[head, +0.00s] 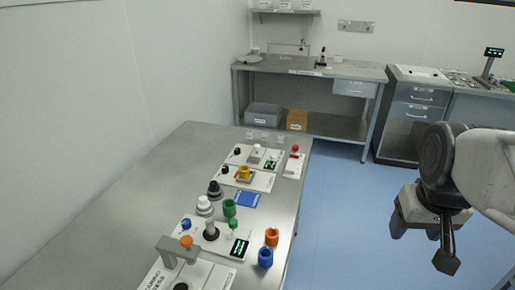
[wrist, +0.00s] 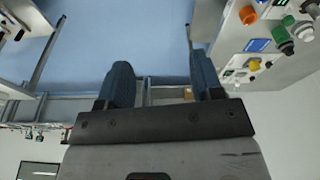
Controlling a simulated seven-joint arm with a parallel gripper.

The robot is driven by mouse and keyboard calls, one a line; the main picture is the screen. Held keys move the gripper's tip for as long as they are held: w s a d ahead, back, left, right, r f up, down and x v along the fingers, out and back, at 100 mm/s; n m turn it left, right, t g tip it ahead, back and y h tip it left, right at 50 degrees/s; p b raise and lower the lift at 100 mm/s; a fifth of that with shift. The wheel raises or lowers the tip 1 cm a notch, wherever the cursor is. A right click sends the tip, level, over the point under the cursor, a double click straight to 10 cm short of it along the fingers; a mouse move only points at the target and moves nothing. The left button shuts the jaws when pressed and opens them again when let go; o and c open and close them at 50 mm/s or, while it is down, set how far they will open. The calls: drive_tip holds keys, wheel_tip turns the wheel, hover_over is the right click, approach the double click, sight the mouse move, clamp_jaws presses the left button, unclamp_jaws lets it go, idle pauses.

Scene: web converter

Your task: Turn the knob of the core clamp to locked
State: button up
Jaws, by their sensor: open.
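My gripper (head: 422,242) hangs open and empty over the blue floor, right of the bench and well apart from it. Its two spread fingers also show in the wrist view (wrist: 160,75), with nothing between them. I cannot read which unit is the core clamp. Knob-like parts on the bench include a blue one (head: 186,223) beside a grey post (head: 210,229), a black one (head: 215,188), a white one (head: 204,205), and an orange one (head: 186,241) on a grey arm. Smaller black knobs (head: 237,151) (head: 225,170) sit on white panels farther back. Their settings are too small to tell.
The steel bench (head: 130,200) is bare on its left side. A second bench (head: 300,70) and grey cabinet (head: 415,105) stand behind. Floor between is clear.

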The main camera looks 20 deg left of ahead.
drive_tip(key=w+a+r+n, duration=0.1)
drive_tip(key=w+a+n, duration=0.3)
drive_tip(key=w, duration=0.5)
drive_tip(key=w+a+r+n, duration=0.1)
drive_tip(key=w+a, duration=0.4)
drive_tip(key=w, duration=0.4)
drive_tip(key=n+g, duration=0.2)
drive_tip(key=n, duration=1.2)
hover_over(225, 167)
drive_tip(key=f, duration=2.5)
drive_tip(key=shift+d+f, duration=0.2)
drive_tip(key=shift+f, duration=0.1)
drive_tip(key=shift+a+f, duration=0.15)
drive_tip(key=shift+a, duration=0.05)
drive_tip(key=shift+f, duration=3.9)
drive_tip(key=shift+c, duration=0.3)
